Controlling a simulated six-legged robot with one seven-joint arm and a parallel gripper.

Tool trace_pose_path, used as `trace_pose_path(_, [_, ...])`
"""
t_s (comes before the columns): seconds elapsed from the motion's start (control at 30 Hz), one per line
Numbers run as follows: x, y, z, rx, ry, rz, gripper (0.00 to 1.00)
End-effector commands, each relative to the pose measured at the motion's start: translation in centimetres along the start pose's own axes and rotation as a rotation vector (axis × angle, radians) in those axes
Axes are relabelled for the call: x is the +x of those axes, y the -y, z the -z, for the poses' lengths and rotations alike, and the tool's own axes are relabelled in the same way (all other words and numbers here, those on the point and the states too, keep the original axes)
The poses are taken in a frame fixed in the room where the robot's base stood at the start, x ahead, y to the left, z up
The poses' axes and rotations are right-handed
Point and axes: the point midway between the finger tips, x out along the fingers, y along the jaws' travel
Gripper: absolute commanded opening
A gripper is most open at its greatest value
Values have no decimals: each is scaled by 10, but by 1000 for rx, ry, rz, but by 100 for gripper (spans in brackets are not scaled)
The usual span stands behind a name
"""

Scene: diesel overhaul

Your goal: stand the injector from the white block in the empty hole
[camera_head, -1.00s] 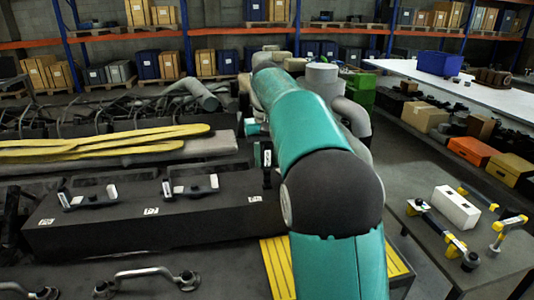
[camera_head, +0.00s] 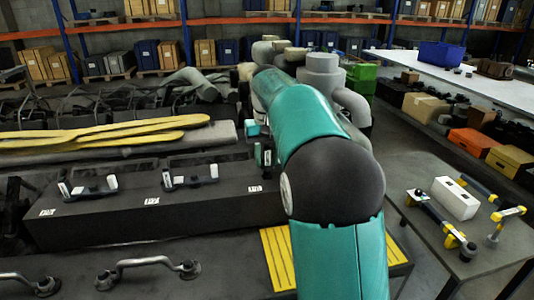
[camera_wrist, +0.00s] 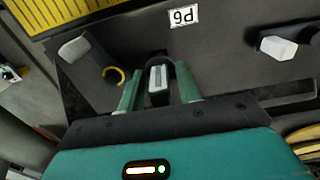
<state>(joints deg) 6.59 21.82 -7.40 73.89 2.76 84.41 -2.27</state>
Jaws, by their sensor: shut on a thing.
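My gripper (camera_wrist: 159,92) shows in the wrist view with its two green fingers on either side of a grey and white upright piece, which I take to be the injector (camera_wrist: 158,78). It is over the dark engine block, near a label reading P6 upside down. The injector's lower end and the empty hole are hidden, so I cannot tell whether it is in the hole. In the head view my arm covers most of this spot. The white block (camera_head: 456,198) lies on the grey table at the right.
Two handle-like parts with white ends (camera_head: 190,180) stand on the dark engine block (camera_head: 110,222). Yellow-and-black tools (camera_head: 445,228) lie around the white block. A yellow slatted panel (camera_head: 279,258) lies in front. In the wrist view a yellow ring (camera_wrist: 113,76) is left of the gripper.

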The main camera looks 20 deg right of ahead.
Motion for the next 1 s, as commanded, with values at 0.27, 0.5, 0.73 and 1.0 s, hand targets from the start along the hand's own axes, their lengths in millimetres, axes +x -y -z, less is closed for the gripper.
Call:
trace_pose_path(0.27, [8,0,0,0,1,0,7])
trace_pose_path(0.5, [16,0,0,0,0,0,7])
trace_pose_path(0.73, [23,0,0,0,0,0,7])
trace_pose_path(1.0, [31,0,0,0,0,0,7])
